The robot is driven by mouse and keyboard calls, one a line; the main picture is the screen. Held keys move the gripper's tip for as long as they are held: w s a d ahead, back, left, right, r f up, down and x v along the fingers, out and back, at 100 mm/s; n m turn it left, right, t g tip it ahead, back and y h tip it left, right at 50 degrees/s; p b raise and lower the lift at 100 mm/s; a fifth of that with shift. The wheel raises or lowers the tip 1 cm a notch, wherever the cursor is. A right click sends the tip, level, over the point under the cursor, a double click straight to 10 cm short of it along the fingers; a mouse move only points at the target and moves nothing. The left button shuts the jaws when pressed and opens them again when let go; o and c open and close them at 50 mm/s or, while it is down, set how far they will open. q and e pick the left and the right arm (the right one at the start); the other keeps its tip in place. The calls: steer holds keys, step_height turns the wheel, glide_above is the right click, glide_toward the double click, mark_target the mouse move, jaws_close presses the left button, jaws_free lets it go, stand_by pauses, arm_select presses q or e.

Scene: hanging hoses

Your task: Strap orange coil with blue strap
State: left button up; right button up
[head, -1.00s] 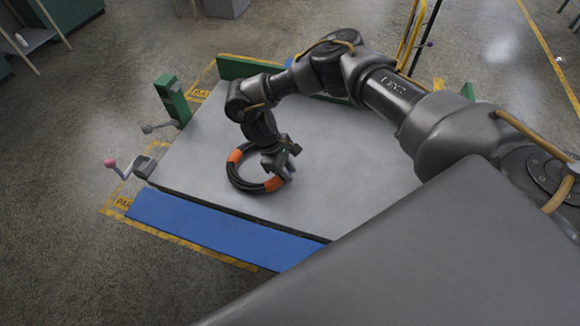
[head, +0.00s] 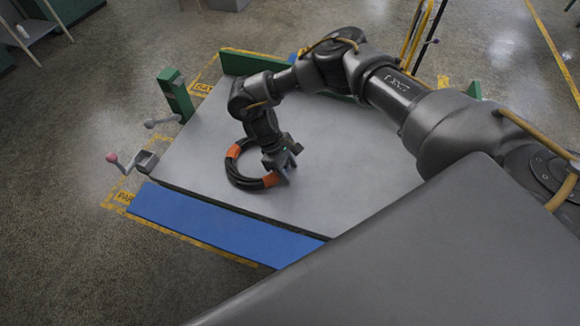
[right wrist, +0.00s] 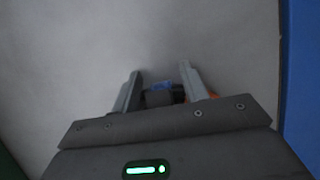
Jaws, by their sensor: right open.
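The orange coil is a black hose coil with orange bands (head: 271,179), lying on the grey table top. My right gripper (head: 288,166) points down at the right side of the coil, hiding part of it. In the right wrist view its two fingers (right wrist: 158,82) are apart. A dark piece of hose with a small blue patch (right wrist: 161,86) shows between them; the blue patch may be the blue strap. A bit of orange (right wrist: 213,95) shows beside the right finger. I cannot tell whether the fingers touch the coil. My left gripper is not in view.
The grey table top (head: 330,150) is clear around the coil. A blue panel (head: 220,225) runs along its front edge.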

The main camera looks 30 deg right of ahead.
steer(key=shift+w+d, duration=0.15)
stand_by(0.4)
steer(key=shift+w+r, duration=0.15)
steer(key=shift+r, duration=0.15)
steer(key=v, duration=1)
steer(key=shift+b, duration=0.4)
